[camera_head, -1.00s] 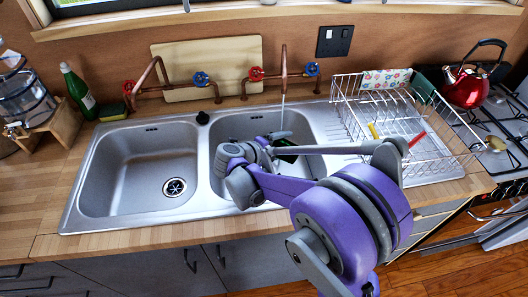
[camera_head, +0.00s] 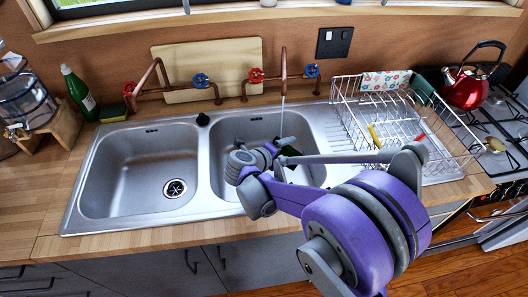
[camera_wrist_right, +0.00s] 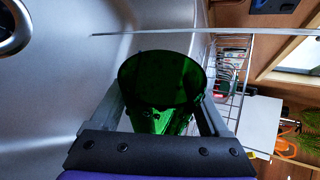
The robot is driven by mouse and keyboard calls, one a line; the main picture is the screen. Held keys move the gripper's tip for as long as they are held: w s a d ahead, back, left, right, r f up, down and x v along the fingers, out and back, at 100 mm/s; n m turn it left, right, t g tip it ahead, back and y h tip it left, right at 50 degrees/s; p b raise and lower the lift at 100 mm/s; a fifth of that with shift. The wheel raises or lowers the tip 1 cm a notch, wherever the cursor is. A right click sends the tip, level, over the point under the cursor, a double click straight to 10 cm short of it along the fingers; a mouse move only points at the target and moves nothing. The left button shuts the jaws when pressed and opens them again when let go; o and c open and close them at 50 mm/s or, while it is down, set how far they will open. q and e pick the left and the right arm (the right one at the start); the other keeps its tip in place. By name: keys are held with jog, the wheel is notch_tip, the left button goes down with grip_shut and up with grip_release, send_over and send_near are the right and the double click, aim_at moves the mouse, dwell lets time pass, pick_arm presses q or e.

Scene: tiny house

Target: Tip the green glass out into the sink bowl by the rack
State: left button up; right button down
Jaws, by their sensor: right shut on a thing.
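My right gripper (camera_head: 274,152) is over the right-hand sink bowl (camera_head: 232,127), the one by the rack. It is shut on the green glass (camera_wrist_right: 160,78), which sits between both fingers in the wrist view. In the head view only a small dark green part of the glass (camera_head: 291,158) shows beside the gripper. The glass looks tilted well over, close to lying on its side. I cannot see any contents in it or water leaving it. My left gripper is not in view.
The wire dish rack (camera_head: 400,118) stands right of the bowl. A copper tap (camera_head: 284,72) hangs above the bowl, with a thin pale line below it like running water. The left bowl (camera_head: 140,165) is empty. A green bottle (camera_head: 77,90) stands at the left.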

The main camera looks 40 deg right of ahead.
aim_at(297, 156)
jog(key=shift+s+d+f+m, duration=0.15)
jog(key=shift+s+f+m, duration=0.15)
jog(key=shift+s, duration=0.1)
jog(key=m+t+b, duration=0.1)
jog(key=f+m+t+y, duration=0.1)
jog(key=shift+f+t+b, duration=0.3)
jog(key=shift+b, duration=0.05)
jog(key=s+r+m+t, duration=0.1)
jog(key=s+d+r+m+t, duration=0.1)
jog(key=m+t, duration=0.1)
jog(key=s+r+m+t, duration=0.1)
jog(key=m, duration=0.1)
jog(key=shift+s+d+r+t+y+p, duration=0.15)
jog(key=shift+r+t+y+p, duration=0.15)
jog(key=shift+r+p, duration=0.1)
jog(key=shift+s+d+r+m+t, duration=0.2)
jog(key=shift+s+r+m+t, duration=0.3)
jog(key=shift+m, duration=0.3)
